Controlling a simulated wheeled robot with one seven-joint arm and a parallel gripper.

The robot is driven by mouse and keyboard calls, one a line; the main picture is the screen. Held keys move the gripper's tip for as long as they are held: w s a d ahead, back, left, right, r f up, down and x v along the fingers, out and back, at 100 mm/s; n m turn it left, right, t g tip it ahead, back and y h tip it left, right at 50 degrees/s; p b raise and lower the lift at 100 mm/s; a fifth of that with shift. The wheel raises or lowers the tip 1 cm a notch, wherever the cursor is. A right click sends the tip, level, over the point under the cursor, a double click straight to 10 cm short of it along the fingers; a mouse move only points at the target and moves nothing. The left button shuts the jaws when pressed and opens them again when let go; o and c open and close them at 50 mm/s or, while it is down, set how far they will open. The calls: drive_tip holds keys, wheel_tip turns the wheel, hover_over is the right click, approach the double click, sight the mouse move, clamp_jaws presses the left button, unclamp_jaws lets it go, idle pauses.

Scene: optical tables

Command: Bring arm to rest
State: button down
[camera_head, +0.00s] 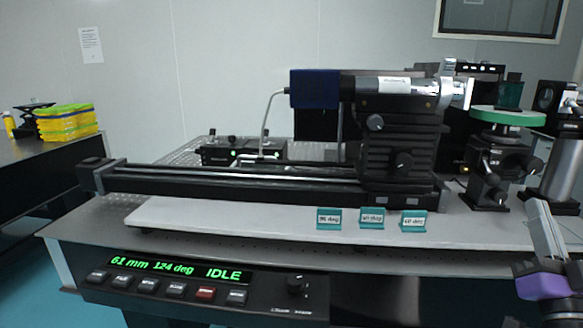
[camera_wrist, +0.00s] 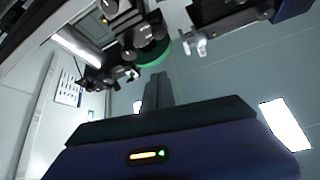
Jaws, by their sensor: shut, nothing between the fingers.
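My gripper (camera_wrist: 158,80) shows in the wrist view as a dark narrow pair of fingers above its wide dark and navy body. The fingers are together with nothing between them. A small orange and green light glows on the body. In the head view part of my arm, pale with a purple band, stands at the lower right edge; I cannot make out the fingers there. A green round disc (camera_wrist: 152,52) lies beyond the fingertips in the wrist view. It also shows in the head view (camera_head: 508,117), on a dark mount.
A long rail stage (camera_head: 240,182) carries a dark column with a blue-ended tube (camera_head: 315,88). Teal tags (camera_head: 329,219) stand on the white plate (camera_head: 230,222). The front panel display (camera_head: 180,268) reads 61 mm, 124 deg, IDLE. Yellow-green boxes (camera_head: 68,122) sit on the left table.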

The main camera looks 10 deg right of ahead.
drive_tip(key=s+a+f+n+g+y, duration=0.1)
drive_tip(key=s+a+f+g+y, duration=0.1)
drive_tip(key=s+a+f, duration=0.65)
drive_tip(key=s+a+f+n+g+y, duration=0.1)
drive_tip(key=s+a+f, duration=0.45)
drive_tip(key=f, duration=0.55)
drive_tip(key=s+a+f+n+g+y, duration=0.25)
drive_tip(key=s+a+f, duration=0.25)
drive_tip(key=s, duration=0.4)
drive_tip(key=s+a+f+n+g+y, duration=0.2)
drive_tip(key=s+a+f+n+y, duration=0.15)
drive_tip(key=s+a+f, duration=0.35)
wheel_tip(320, 180, up, 19)
drive_tip(key=s+d+p, duration=0.1)
drive_tip(key=p, duration=1.6)
drive_tip(key=shift+s+r+y, duration=0.15)
drive_tip(key=shift+y, duration=0.15)
